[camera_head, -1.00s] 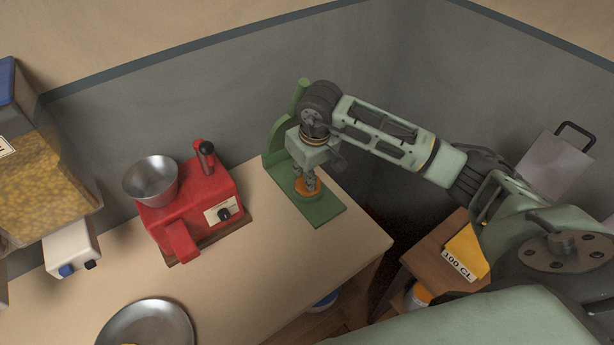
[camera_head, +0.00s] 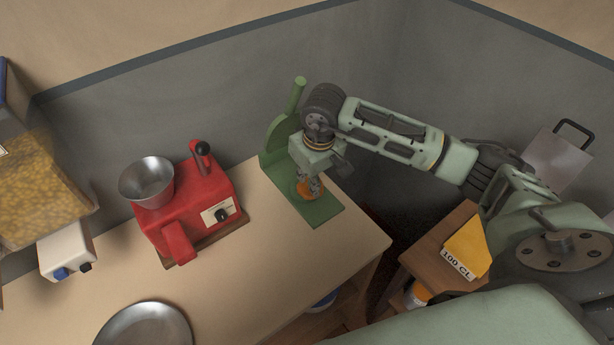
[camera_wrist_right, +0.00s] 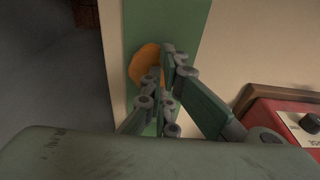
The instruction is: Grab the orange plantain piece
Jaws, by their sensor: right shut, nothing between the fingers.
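The orange plantain piece (camera_head: 309,190) is a flat round disc on the base of the green press (camera_head: 318,212). My right gripper (camera_head: 312,190) points down over it and hides part of it. In the right wrist view the orange piece (camera_wrist_right: 144,64) shows beside and behind the fingertips (camera_wrist_right: 163,75). The right fingers are shut with nothing between them. I cannot tell whether they touch the piece. My left gripper is not in view.
A red machine (camera_head: 190,215) with a metal funnel stands left of the press. A metal plate (camera_head: 143,326) lies at the front left. A container of yellow pieces (camera_head: 38,195) is at the far left. The counter (camera_head: 275,255) is clear in front of the press.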

